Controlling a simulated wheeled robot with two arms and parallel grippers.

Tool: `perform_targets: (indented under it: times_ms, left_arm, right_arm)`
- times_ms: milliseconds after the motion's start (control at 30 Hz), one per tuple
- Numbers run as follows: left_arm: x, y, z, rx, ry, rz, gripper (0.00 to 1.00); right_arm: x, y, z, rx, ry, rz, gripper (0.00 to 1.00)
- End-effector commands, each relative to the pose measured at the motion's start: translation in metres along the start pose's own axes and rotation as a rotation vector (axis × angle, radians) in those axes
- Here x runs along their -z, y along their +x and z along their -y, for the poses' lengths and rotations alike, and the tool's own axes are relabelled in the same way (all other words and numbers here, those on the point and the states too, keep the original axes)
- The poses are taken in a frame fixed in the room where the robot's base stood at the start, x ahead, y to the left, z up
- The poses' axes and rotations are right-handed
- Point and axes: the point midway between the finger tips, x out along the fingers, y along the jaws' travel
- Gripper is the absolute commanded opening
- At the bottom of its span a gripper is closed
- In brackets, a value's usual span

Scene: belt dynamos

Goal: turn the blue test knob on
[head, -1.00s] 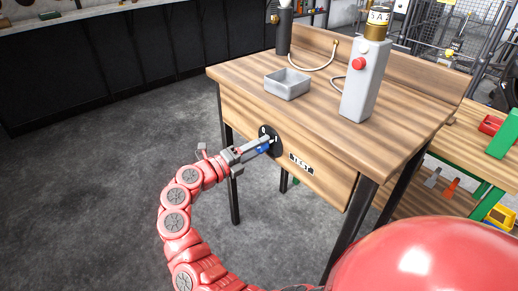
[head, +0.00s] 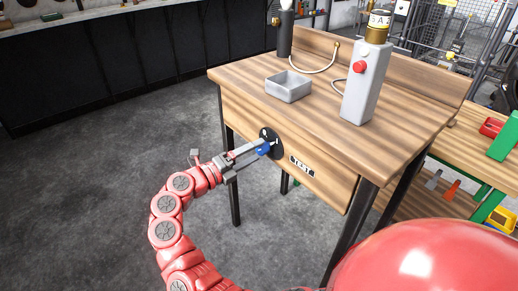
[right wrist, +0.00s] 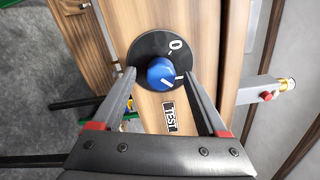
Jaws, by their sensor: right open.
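The blue knob (head: 262,149) sits on a round black dial (head: 271,138) on the front of the wooden workbench (head: 235,110). In the right wrist view the knob (right wrist: 161,74) shows a white line, on its side towards the dial's "I" mark; a "0" mark stands higher on the dial. A TEST label (head: 302,167) is beside the dial. My right gripper (head: 258,150) is open, its fingers on either side of the knob with gaps visible in the wrist view. My left gripper is not in view.
A grey tray (head: 288,88) and a grey post with a red button (head: 365,90) stand on the bench top. A dark cylinder (head: 284,32) with a cable stands behind. Open floor (head: 100,180) lies left of the bench.

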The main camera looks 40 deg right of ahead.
Motion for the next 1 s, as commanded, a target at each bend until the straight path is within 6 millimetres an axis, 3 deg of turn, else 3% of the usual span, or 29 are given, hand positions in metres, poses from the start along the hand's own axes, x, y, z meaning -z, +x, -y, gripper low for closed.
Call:
perform_targets:
  times_ms: [300, 500, 700, 1000]
  left_arm:
    - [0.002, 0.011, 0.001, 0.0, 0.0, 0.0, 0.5]
    - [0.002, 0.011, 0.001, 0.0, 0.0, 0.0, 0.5]
    - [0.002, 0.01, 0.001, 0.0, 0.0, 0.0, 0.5]
    - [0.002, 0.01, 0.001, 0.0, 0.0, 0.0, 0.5]
  right_arm:
    - [-0.002, -0.085, 0.002, 0.001, 0.0, 0.005, 0.76]
    - [-0.002, -0.128, 0.001, 0.002, 0.003, 0.009, 0.76]
    - [0.0, -0.147, 0.0, 0.0, 0.002, 0.003, 0.76]
    - [0.0, -0.149, 0.0, 0.0, 0.001, 0.0, 0.76]
